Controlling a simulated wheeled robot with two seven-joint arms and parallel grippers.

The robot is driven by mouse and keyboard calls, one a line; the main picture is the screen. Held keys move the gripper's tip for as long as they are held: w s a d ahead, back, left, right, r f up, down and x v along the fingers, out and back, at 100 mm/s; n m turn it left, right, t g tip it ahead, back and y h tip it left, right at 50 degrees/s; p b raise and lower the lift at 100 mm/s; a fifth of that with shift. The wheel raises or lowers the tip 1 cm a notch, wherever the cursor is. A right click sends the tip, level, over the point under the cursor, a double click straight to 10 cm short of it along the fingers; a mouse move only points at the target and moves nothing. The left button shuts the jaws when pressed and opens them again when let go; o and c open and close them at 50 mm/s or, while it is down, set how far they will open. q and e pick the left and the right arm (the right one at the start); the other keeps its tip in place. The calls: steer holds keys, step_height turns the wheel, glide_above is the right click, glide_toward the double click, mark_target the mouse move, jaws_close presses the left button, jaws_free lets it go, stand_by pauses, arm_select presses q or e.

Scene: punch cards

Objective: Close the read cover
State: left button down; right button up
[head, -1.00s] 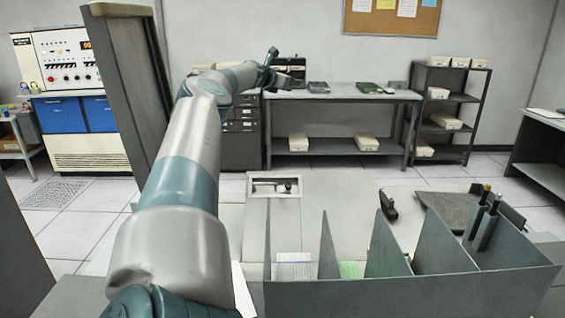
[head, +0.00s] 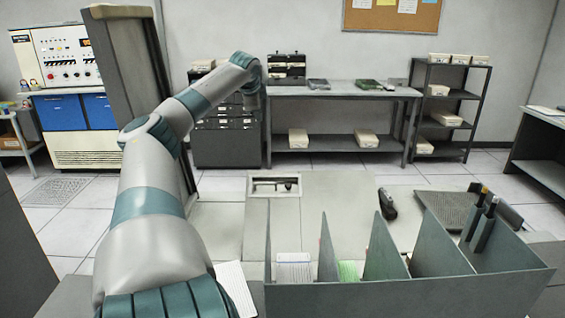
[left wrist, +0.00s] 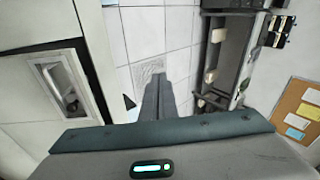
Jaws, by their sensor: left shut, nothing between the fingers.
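A tall dark panel (head: 128,85), which looks like the raised read cover, stands upright at the left of the head view, partly hidden behind my left arm. A pale machine top (head: 335,205) lies in front of me. It has a recess (head: 273,186) with a metal part inside, also seen at the left of the left wrist view (left wrist: 62,85). My left gripper (left wrist: 157,80) shows in the left wrist view with its dark fingers together and empty, over floor tiles, right of the machine's edge and apart from it. In the head view its fingertips are hard to make out. My right gripper is not in view.
A grey divided card rack (head: 400,290) stands at the front right, with cards in its slots. A small black object (head: 388,204) sits behind it. A grey workbench (head: 340,95), a drawer cabinet (head: 225,140) and a shelf unit (head: 450,105) line the back. The floor between is clear.

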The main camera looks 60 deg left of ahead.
arm_select(q)
steer(key=s+d+f+h, duration=0.1)
steer(key=d+h, duration=0.4)
steer(key=d, duration=0.9)
steer(key=shift+s+d+f+g+h, duration=0.2)
steer(key=shift+s+g+h, duration=0.1)
steer(key=shift+h, duration=0.1)
steer(key=shift+w+f, duration=0.1)
steer(key=shift+f, duration=0.05)
steer(key=p, duration=0.4)
glide_above(286, 172)
steer(key=s+d, duration=0.2)
step_height(286, 172, down, 10)
steer(key=shift+w+a+f+b, duration=0.1)
steer(key=shift+a+f+b, duration=0.25)
steer(key=shift+a+f, duration=0.55)
steer(key=shift+w+f, duration=0.1)
steer(key=shift+f, duration=0.1)
steer(key=shift+w, duration=0.1)
steer(key=shift+f, duration=0.15)
